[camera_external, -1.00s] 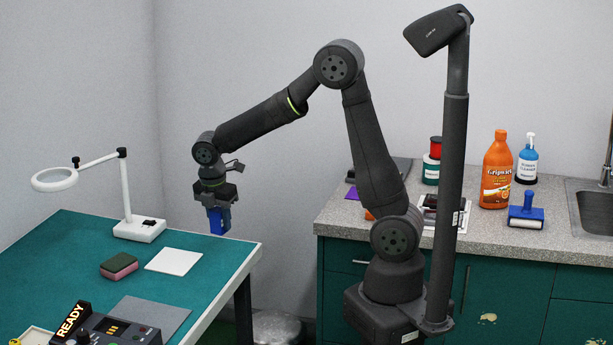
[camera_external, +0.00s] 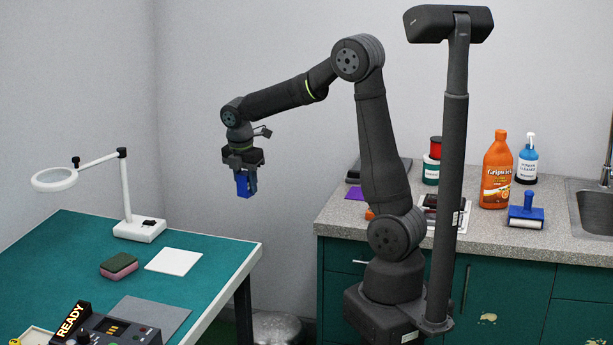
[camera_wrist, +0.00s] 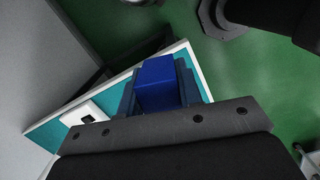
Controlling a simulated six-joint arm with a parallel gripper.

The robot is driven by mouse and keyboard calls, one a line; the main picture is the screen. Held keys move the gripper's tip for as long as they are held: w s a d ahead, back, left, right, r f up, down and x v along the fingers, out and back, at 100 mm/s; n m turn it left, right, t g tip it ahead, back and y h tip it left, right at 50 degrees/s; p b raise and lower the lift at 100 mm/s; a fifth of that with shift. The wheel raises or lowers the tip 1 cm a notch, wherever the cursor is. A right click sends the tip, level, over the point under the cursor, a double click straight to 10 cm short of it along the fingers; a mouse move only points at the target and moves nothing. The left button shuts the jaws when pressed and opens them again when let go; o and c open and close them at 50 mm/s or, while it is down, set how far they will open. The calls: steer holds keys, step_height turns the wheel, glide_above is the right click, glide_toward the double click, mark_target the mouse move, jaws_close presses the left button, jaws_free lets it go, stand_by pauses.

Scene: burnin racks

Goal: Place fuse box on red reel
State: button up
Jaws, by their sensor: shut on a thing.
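My gripper (camera_external: 246,182) is shut on a blue box-shaped block, likely the fuse box (camera_external: 243,186). It holds the block in the air, beyond the right edge of the green table. In the wrist view the blue block (camera_wrist: 158,84) sits between the fingers (camera_wrist: 160,95). A red reel (camera_external: 435,147) sits on top of a green and white reel or can (camera_external: 431,171) at the back of the grey counter, to the right of my gripper and behind my arm.
The green table (camera_external: 85,240) holds a magnifier lamp (camera_external: 140,229), a sponge (camera_external: 119,266) and a white tile (camera_external: 174,261).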

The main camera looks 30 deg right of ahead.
steer(key=w+d+r+m, duration=0.1)
steer(key=w+d+r, duration=0.25)
steer(key=d, duration=0.85)
steer(key=w+d+r+m, duration=0.15)
steer(key=w+d, duration=0.25)
steer(key=d, duration=0.8)
steer(key=w+d+r+m, duration=0.1)
steer(key=w+d+r, duration=0.2)
steer(key=d, duration=0.9)
steer(key=s+d+r+m, duration=0.1)
steer(key=s+d+r, duration=0.35)
steer(key=d, duration=0.75)
steer(key=s+d+r+m, duration=0.1)
steer(key=s+d, duration=0.7)
steer(key=d, duration=0.4)
steer(key=s+d+r+m, duration=0.1)
steer(key=s+d+r, duration=0.1)
steer(key=s+d, duration=0.75)
glide_above(440, 139)
steer(key=shift+n+g, duration=0.25)
steer(key=shift+g, duration=0.15)
steer(key=f, duration=0.6)
steer(key=shift+w+d+f, duration=0.1)
steer(key=shift+w+f, duration=0.1)
steer(key=shift+f, duration=2.1)
steer(key=shift+f, duration=0.1)
